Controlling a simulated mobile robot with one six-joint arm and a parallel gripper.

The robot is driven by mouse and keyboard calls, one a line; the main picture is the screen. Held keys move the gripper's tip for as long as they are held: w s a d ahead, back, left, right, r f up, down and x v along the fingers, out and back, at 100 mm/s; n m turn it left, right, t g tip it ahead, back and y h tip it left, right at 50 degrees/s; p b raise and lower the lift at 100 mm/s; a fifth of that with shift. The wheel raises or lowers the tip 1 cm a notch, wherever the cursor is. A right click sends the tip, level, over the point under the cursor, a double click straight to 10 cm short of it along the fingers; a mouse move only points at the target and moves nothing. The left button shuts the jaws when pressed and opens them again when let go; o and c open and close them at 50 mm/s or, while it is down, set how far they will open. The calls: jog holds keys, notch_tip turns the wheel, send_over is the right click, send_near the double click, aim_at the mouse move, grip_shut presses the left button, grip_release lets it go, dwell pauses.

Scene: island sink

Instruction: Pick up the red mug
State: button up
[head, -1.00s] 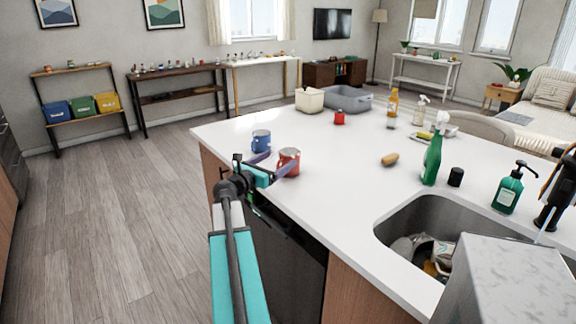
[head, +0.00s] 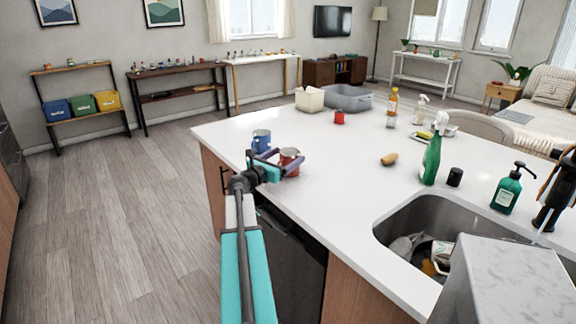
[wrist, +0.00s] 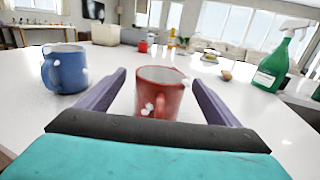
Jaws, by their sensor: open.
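My gripper (wrist: 158,88) is open, with one purple finger to the left and one to the right of the mug. In the head view my gripper (head: 281,161) is over the counter's near left edge, at the mug.
A blue mug (wrist: 66,70) stands just left of the left finger. A green spray bottle (head: 432,158), a small yellow-brown object (head: 389,159) and a sink (head: 440,222) lie to the right. A red item (head: 340,117), a cream container (head: 309,99) and a grey bin (head: 348,98) stand farther back.

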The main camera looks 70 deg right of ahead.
jog(key=c, duration=1.4)
jog(key=shift+o, duration=0.2)
notch_tip(320, 180, up, 10)
jog(key=shift+b, duration=0.3)
jog(key=shift+w, duration=0.1)
